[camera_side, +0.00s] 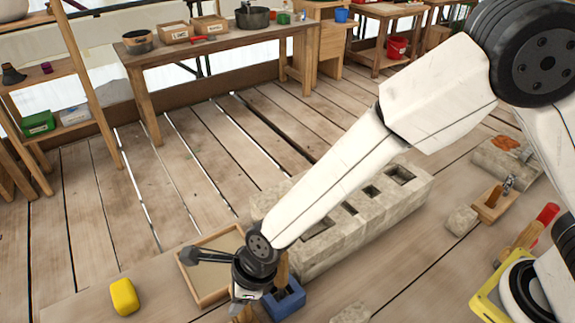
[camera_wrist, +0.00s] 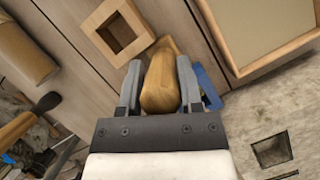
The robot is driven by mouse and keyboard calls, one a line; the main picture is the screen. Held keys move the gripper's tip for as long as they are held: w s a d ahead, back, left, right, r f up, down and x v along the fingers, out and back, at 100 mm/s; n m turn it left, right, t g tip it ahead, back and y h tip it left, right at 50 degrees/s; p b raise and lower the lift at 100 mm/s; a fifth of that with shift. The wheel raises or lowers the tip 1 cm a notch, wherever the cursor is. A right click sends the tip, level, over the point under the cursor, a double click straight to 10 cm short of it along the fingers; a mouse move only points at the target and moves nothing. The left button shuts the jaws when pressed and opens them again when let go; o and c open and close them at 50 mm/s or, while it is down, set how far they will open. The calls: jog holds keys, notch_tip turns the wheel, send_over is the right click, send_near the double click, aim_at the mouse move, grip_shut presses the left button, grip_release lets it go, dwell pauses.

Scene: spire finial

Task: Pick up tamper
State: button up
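A wooden tamper (camera_wrist: 158,85) shows in the wrist view between the two fingers of my gripper (camera_wrist: 159,65), with its blunt end towards the camera. The fingers stand on both sides of it, with a narrow gap showing near the tips, so my gripper looks open around it. Contact farther back is unclear. In the side view my gripper (camera_side: 244,296) is low over the bench at the bottom centre. An upright wooden handle (camera_side: 282,267) shows just right of it; I cannot tell whether this is the same piece.
A blue holder (camera_side: 287,302) is right beside my gripper. A shallow framed tray (camera_side: 187,270) lies to the left, with a yellow block (camera_side: 124,297) beyond. A long stone mould (camera_side: 405,205) stands behind. A square wooden frame (camera_wrist: 97,22) lies close by in the wrist view.

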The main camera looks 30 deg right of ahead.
grip_shut()
jog(key=shift+r, duration=0.15)
jog(key=shift+r, duration=4.9)
